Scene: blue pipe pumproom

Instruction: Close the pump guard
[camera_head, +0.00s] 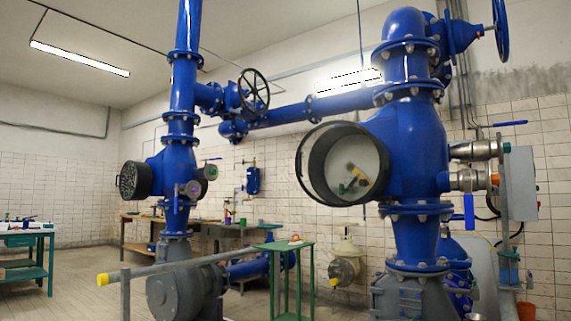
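No gripper of mine is in view. Which part is the pump guard is not certain. A large black round rim (305,165) sits on the side of the right blue pump body (412,150). Its face looks open or clear, showing a pale inside with small dark, green and yellow parts. A smaller black round housing (128,181) sits on the left blue pump body (178,165), and its face looks covered with a grille or mesh. Hinges or latches are too small to tell.
A grey rail (165,267) with a yellow end cap crosses in front of a grey motor (185,293). A green stand (286,246) is between the pumps. A green workbench (28,239) stands at far left. Floor (75,285) at left front is clear.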

